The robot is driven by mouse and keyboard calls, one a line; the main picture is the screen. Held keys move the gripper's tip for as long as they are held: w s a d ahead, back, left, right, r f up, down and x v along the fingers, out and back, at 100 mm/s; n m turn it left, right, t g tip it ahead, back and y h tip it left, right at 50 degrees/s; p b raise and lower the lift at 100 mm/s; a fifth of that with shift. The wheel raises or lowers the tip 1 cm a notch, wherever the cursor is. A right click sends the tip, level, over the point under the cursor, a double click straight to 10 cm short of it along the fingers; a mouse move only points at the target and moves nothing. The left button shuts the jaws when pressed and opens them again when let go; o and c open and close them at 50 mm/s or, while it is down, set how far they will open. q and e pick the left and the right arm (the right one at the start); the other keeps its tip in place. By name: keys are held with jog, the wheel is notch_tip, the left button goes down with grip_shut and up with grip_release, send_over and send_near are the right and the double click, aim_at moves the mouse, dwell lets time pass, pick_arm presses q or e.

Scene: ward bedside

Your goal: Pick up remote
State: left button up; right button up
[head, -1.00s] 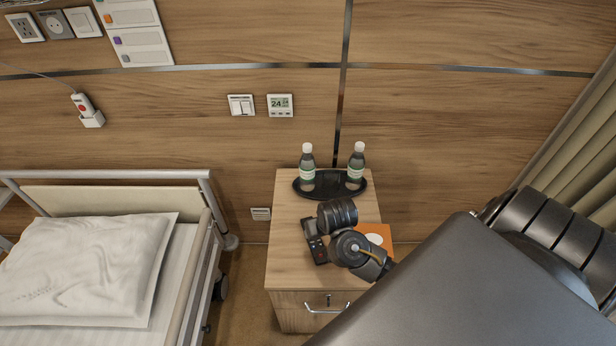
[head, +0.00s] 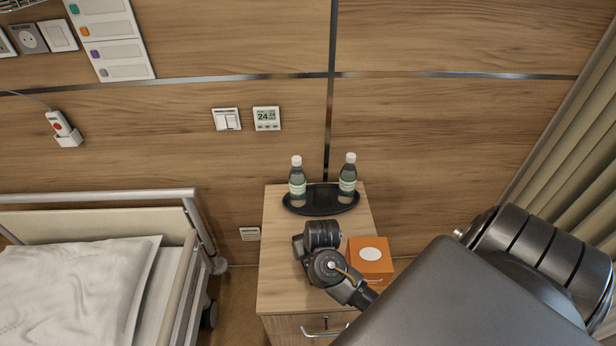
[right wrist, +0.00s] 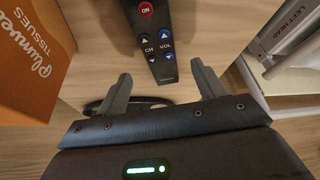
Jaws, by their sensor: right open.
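The remote (right wrist: 155,40) is dark with a red ON button and CH and VOL keys. In the right wrist view it lies on the wooden top of the bedside cabinet, its near end close to the gap between my fingertips. My right gripper (right wrist: 161,72) is open and empty, with a finger to either side of the line of the remote. In the head view my right wrist is over the cabinet top (head: 278,285) and hides the fingertips and most or all of the remote. My left gripper is not in view.
An orange tissue box (head: 372,262) stands close to the right of my wrist; it also shows in the right wrist view (right wrist: 30,60). A black tray (head: 322,208) with two bottles (head: 297,185) (head: 347,180) is at the back. The bed (head: 75,290) is left.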

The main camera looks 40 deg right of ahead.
aim_at(308, 261)
jog(key=x, duration=0.1)
jog(key=b+x, duration=0.2)
jog(key=x, duration=0.1)
jog(key=shift+s+a+f, duration=0.2)
jog(key=shift+f, duration=0.05)
jog(key=shift+w+d+f, duration=0.1)
jog(key=shift+w+f, duration=0.05)
jog(key=shift+f, duration=0.05)
jog(key=c, duration=1.1)
jog(key=shift+r, duration=0.15)
